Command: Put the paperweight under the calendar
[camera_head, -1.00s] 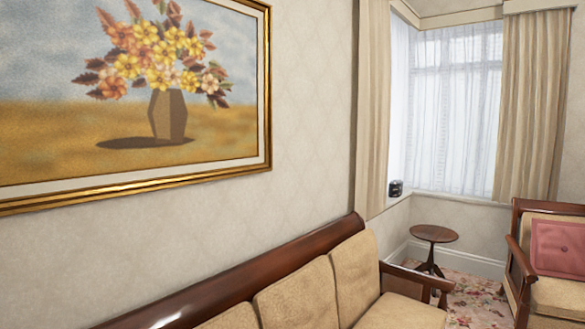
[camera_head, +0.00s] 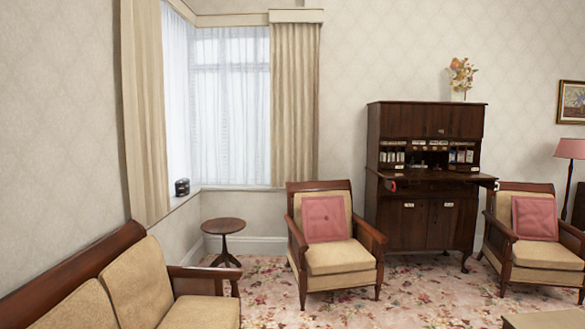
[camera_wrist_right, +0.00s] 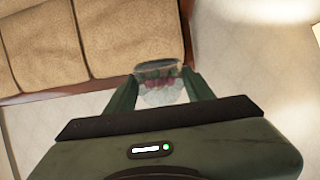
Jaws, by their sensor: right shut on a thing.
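My right gripper (camera_wrist_right: 160,73) is shut on a clear glass object with red and green colours inside, which looks like the paperweight (camera_wrist_right: 158,86). The paperweight sits between the two green fingers in the right wrist view. Neither gripper shows in the head view, and my left gripper is out of sight. I cannot make out a calendar for certain. A small dark object (camera_head: 182,187) stands on the windowsill, and small items fill the shelves of the dark wooden bureau (camera_head: 407,214); they are too small to identify.
A sofa (camera_head: 138,281) lies at the lower left. A small round table (camera_head: 223,226) stands beside an armchair (camera_head: 330,256) with a pink cushion. Another armchair (camera_head: 532,258) is at the right. A light surface (camera_head: 545,321) shows at the bottom right. Patterned carpet between is open.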

